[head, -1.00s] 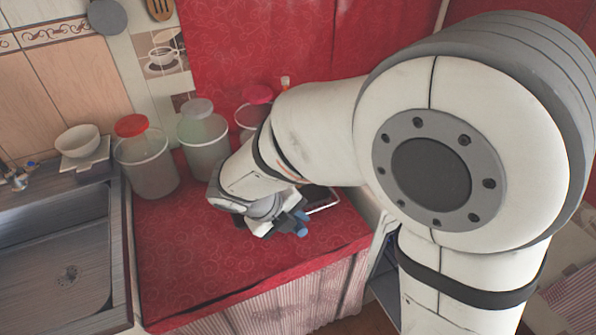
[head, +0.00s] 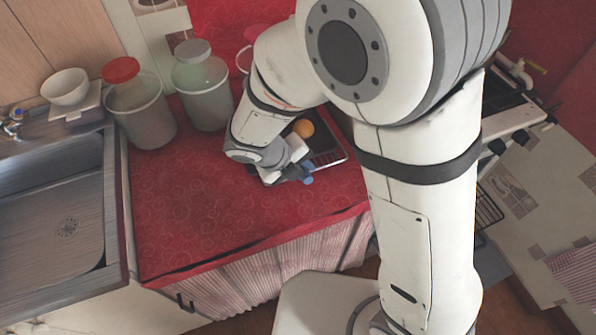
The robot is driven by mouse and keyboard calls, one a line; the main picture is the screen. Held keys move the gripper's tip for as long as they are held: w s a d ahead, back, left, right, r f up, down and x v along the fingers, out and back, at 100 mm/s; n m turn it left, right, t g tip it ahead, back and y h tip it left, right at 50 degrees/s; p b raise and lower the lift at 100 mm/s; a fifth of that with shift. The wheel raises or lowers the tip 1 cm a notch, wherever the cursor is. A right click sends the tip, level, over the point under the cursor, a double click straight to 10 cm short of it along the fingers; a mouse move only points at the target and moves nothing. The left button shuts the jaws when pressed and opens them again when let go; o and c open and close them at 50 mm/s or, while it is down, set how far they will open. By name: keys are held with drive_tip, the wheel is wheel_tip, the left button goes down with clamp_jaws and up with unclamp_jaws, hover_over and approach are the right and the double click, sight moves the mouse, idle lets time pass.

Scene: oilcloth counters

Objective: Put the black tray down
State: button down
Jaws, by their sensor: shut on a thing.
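The black tray (head: 329,157) with a pale rim is at the right end of the red counter, partly hidden behind my arm. An orange round fruit (head: 303,128) sits in it. My gripper (head: 303,174), with blue-tipped fingers, is at the tray's near left side and shut on its edge. The arm hides the tray's left part and much of the grip. I cannot tell whether the tray touches the counter or is held just above it.
The red oilcloth counter (head: 200,205) is bare at its front and left. Several lidded jars stand behind, including a red-lidded jar (head: 142,115) and a grey-lidded jar (head: 205,95). A sink (head: 55,215) is at left, with a white bowl (head: 65,87) behind it. A stove (head: 505,105) is at right.

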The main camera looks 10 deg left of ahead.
wheel_tip(320, 180, down, 2)
drive_tip(key=shift+f, duration=0.15)
drive_tip(key=c, duration=1.2)
unclamp_jaws()
drive_tip(key=shift+c, duration=0.2)
drive_tip(key=p+v, duration=0.2)
drive_tip(key=v, duration=1)
drive_tip(key=d+m, duration=0.2)
drive_tip(key=w+d+r+m+g, duration=0.1)
drive_tip(key=d+m, duration=0.1)
drive_tip(key=m, duration=0.1)
drive_tip(key=w+d+r+m, duration=0.1)
drive_tip(key=d+m, duration=0.1)
drive_tip(key=shift+d+r+m, duration=0.25)
drive_tip(key=shift+d+m, duration=0.05)
drive_tip(key=s+d+r+m+y, duration=0.2)
drive_tip(key=d+m, duration=0.8)
drive_tip(key=m, duration=0.8)
drive_tip(key=s+d+r+m+y, duration=0.3)
drive_tip(key=d+m, duration=0.7)
drive_tip(key=m, duration=0.8)
drive_tip(key=shift+r+g, duration=0.3)
drive_tip(key=shift+r, duration=0.25)
